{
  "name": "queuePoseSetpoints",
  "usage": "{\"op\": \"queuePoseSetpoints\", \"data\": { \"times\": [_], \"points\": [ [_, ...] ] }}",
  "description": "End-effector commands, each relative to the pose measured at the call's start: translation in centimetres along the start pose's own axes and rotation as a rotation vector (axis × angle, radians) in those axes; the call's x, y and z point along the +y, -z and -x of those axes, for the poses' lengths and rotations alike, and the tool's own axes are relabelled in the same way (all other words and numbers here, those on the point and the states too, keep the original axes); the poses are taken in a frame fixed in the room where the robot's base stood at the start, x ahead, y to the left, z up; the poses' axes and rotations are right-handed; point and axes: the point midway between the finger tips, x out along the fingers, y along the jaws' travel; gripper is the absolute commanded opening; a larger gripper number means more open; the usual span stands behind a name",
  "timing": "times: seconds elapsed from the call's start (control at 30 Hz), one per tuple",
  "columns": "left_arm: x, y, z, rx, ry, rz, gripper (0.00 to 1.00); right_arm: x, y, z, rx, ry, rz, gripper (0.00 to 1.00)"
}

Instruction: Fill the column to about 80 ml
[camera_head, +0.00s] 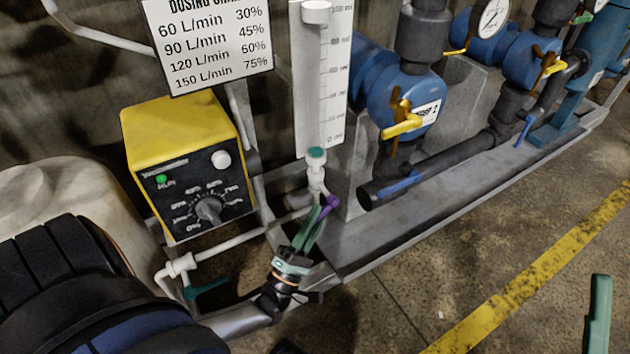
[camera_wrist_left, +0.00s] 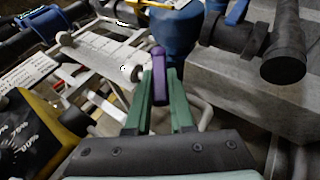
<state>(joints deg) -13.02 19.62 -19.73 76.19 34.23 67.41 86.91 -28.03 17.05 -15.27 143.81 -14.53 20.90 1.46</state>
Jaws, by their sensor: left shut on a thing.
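The clear graduated column (camera_head: 315,75) stands upright against a white ml scale board (camera_head: 337,85). I cannot make out a liquid level in it. Below it is a white fitting with a teal top (camera_head: 316,153). A purple valve handle (camera_head: 329,203) sits just under that fitting. My left gripper (camera_head: 318,212) comes from below and is shut on the purple handle. In the left wrist view the handle (camera_wrist_left: 159,78) stands between the green fingers (camera_wrist_left: 160,95). One green finger of my right gripper (camera_head: 598,315) shows at the lower right; its jaw opening is not visible.
A yellow dosing pump (camera_head: 180,135) with a dial and lit green lamp stands left of the column. A dosing chart (camera_head: 207,45) hangs above it. White pipe and a teal-handled valve (camera_head: 207,287) lie below. Blue valves with yellow levers (camera_head: 402,125) stand right. Open floor lies in front.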

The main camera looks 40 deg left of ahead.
Motion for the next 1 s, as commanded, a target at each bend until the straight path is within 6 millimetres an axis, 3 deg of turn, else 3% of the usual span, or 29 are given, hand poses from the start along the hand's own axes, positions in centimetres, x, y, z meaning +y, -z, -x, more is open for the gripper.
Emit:
{"op": "queuePoseSetpoints", "data": {
  "times": [0.2, 0.23, 0.47, 1.0],
  "points": [
    [0.06, -0.11, -0.29, -0.002, -0.003, 0.002, 0.0, 0.08, 0.02, -0.01, 0.001, 0.0, 0.003, 0.5],
    [0.06, -0.11, -0.29, -0.001, -0.003, 0.001, 0.24, 0.09, 0.02, -0.01, 0.001, 0.0, 0.003, 0.5],
    [0.04, -0.05, -0.16, 0.0, -0.001, 0.0, 0.5, 0.02, 0.0, 0.04, 0.0, 0.006, 0.006, 0.5],
    [0.24, -0.01, -0.05, 0.0, 0.028, -0.012, 0.51, -0.03, 0.03, 0.02, 0.0, 0.007, 0.003, 0.5]
  ]
}}
